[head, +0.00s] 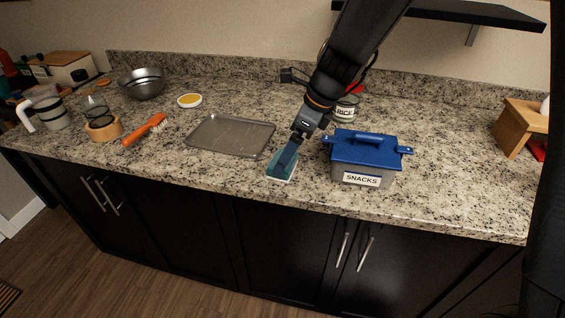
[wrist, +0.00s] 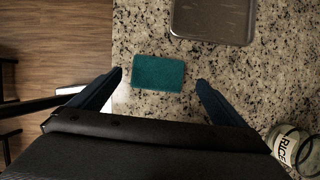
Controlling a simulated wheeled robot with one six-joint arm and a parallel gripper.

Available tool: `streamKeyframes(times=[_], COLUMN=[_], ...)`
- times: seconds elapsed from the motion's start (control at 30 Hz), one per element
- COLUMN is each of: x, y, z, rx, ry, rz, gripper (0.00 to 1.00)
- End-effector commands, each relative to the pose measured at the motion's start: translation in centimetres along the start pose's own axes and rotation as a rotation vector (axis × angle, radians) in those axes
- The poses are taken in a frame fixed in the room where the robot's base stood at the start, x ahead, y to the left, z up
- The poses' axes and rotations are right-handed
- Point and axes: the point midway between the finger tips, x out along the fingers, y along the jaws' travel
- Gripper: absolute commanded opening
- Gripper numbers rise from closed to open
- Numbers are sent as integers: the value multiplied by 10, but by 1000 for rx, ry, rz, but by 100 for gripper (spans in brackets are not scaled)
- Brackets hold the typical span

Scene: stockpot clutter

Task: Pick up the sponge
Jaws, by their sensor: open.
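The sponge (wrist: 158,74) is a flat teal rectangle lying on the granite counter near its front edge. In the head view the sponge (head: 281,168) shows a pale lower edge and is partly covered by my gripper (head: 284,160). In the wrist view my gripper (wrist: 160,80) is open, with one dark blue finger to the left of the sponge and one to the right. Both fingers are apart from the sponge and nothing is between them but the sponge's area. The height of the fingertips above the counter is hard to tell.
A metal tray (head: 231,136) lies just left of the sponge. The counter's front edge is close.

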Motion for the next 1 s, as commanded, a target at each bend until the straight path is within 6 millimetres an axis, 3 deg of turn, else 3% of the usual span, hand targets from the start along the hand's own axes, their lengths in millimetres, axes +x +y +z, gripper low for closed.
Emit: streamKeyframes(times=[0.2,0.5,0.77,1.0], x=[28,34,34,33], y=[4,4,5,5], z=[0,0,1,1], rx=[-1,-5,-6,-6], ry=[1,1,1,0], rz=[3,2,2,2], gripper=[96,96,54,52])
